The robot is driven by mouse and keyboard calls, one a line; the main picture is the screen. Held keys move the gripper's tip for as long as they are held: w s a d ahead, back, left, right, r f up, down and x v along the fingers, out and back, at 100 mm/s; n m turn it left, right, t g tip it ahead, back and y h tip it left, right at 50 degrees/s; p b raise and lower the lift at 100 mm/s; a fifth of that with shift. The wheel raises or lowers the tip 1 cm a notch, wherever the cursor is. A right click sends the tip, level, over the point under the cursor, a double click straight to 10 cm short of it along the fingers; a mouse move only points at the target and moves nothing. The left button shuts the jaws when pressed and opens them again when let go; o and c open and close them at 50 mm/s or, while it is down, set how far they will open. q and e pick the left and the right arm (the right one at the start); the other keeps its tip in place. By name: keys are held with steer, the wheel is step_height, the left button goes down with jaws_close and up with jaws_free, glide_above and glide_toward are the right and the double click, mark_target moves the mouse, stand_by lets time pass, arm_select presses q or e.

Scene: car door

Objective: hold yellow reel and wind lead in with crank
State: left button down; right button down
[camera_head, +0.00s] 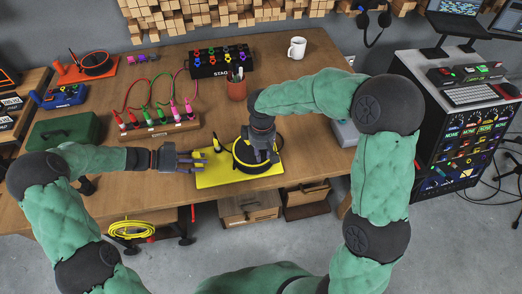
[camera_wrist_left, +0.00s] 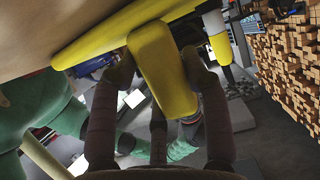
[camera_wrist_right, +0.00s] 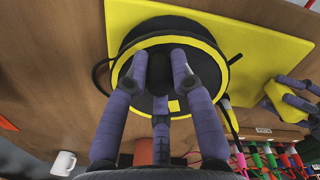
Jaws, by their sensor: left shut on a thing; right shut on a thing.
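The yellow reel's flat base (camera_head: 228,180) lies on the wooden table near its front edge. On it sits the round black drum with a yellow rim (camera_wrist_right: 215,62). My left gripper (camera_head: 200,160) is at the base's left side, shut on a yellow block-like grip (camera_wrist_left: 165,70), which fills the left wrist view. My right gripper (camera_head: 262,153) is above the drum, its fingers closed around a dark crank knob (camera_wrist_right: 158,72) that they largely hide. A dark lead (camera_wrist_right: 101,75) shows beside the drum. A yellow-tipped plug (camera_head: 217,143) stands behind the base.
A pen cup (camera_head: 236,88) and a white mug (camera_head: 297,48) stand behind the reel. A wooden block with coloured plugs (camera_head: 160,127) is at back left, a green case (camera_head: 65,133) further left. An equipment rack (camera_head: 460,130) stands right of the table.

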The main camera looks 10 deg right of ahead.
mark_target(246, 159)
stand_by(0.4)
steer(key=shift+s+a, duration=0.1)
steer(key=shift+a, duration=1.4)
steer(key=shift+w+a, duration=0.25)
steer(key=shift+a, duration=0.35)
steer(key=shift+w+a, duration=0.25)
steer(key=shift+a, duration=0.3)
